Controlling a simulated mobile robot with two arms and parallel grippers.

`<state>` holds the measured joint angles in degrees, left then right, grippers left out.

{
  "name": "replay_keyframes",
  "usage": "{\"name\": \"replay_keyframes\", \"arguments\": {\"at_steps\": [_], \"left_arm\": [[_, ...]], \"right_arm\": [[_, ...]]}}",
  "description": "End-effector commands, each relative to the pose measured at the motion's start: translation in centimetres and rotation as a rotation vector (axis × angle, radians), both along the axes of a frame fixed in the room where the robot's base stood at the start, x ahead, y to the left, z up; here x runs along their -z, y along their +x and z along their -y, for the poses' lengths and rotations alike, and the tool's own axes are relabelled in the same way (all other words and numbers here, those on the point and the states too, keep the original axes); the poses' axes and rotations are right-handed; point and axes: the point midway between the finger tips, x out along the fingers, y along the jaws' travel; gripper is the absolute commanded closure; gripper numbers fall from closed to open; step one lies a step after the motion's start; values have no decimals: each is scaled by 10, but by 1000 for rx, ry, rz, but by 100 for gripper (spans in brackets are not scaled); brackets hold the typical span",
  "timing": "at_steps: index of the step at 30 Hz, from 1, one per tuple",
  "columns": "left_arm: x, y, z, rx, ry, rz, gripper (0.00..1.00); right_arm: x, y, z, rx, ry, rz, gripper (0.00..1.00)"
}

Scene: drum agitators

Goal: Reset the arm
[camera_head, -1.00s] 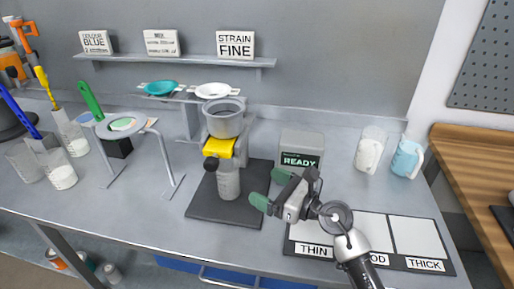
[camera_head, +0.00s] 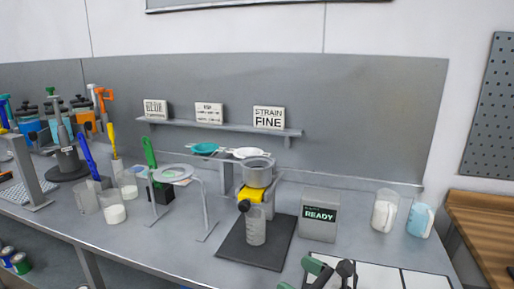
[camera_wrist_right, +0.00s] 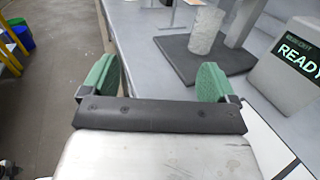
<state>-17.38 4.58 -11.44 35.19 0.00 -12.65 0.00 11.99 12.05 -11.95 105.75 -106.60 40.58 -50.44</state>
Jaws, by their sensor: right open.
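My right gripper (camera_head: 302,277) shows at the bottom edge of the head view, in front of the dark base mat and partly cut off. In the right wrist view its two green finger pads (camera_wrist_right: 155,80) stand wide apart with nothing between them. The pads are above the bench front edge, with floor to the left. My left gripper is not in view.
A strainer stand with a grey pot (camera_head: 257,171) and a clear cup (camera_head: 256,228) stands on a dark mat (camera_head: 237,249). A grey box reading READY (camera_head: 319,229) is right of it. Two jugs, white-filled (camera_head: 383,213) and blue (camera_head: 419,220), stand farther right.

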Motion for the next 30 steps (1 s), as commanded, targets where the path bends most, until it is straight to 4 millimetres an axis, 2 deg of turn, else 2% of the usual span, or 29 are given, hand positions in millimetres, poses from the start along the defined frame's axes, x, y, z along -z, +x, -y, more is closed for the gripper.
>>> {"name": "replay_keyframes", "arguments": {"at_steps": [2,8,13,17,21,23,26,30], "left_arm": [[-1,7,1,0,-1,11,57],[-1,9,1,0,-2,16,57],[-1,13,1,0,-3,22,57],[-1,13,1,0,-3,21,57],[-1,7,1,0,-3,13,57],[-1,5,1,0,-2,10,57],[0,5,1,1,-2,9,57],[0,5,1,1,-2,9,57]], "right_arm": [[-3,-2,1,12,44,-5,11],[-16,-8,7,57,216,-28,11],[-29,-15,19,114,423,-69,11],[-38,-22,35,178,634,-119,11],[-41,-32,63,274,933,-210,11],[-38,-38,79,334,1095,-266,11],[-21,-53,113,473,1423,-400,11],[28,-85,150,724,1872,-628,11]]}}
